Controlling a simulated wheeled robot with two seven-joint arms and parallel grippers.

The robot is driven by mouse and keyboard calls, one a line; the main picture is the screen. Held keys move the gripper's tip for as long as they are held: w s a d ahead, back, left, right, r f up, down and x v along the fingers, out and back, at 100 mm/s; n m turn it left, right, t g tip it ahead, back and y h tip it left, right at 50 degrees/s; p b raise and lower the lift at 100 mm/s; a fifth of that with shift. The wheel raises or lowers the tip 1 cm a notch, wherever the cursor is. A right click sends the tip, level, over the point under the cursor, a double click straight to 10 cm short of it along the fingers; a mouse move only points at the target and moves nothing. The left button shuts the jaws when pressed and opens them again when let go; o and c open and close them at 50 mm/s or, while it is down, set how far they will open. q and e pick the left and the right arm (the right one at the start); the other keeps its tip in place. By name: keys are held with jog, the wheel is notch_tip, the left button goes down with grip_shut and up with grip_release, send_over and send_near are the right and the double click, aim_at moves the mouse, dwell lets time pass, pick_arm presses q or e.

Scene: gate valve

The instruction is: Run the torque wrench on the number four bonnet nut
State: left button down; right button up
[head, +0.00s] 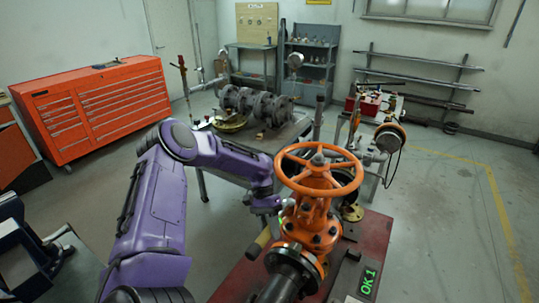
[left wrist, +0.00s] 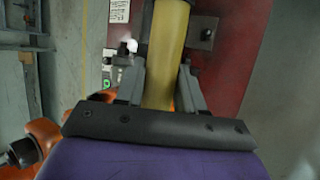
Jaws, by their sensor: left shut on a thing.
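The orange gate valve (head: 312,215) stands upright with its round handwheel (head: 318,168) on top. Bonnet nuts (head: 317,239) show on its flange, but I cannot tell which is number four. My left gripper (head: 268,204) is close to the valve's left side, below the handwheel rim. In the left wrist view its jaws (left wrist: 162,88) are shut on the tan handle of the torque wrench (left wrist: 170,45). A tan handle end (head: 259,243) shows at the valve's lower left in the head view. The wrench's working end is hidden. My right gripper is not in view.
The valve stands on a red bench (head: 240,278) with a display (head: 368,282) reading "OK 1" in green. A dark pipe flange (head: 290,262) projects toward me. Behind is a table with dark machine parts (head: 257,105). A red tool cabinet (head: 95,105) stands left. Floor at right is clear.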

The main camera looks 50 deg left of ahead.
pick_arm(q)
jog(key=shift+f+p, duration=0.15)
jog(key=shift+p, duration=0.2)
dwell(0.7)
jog(key=shift+f, duration=0.4)
dwell(1.0)
jog(key=shift+r+p, duration=0.25)
jog(key=shift+p, duration=0.4)
dwell(1.0)
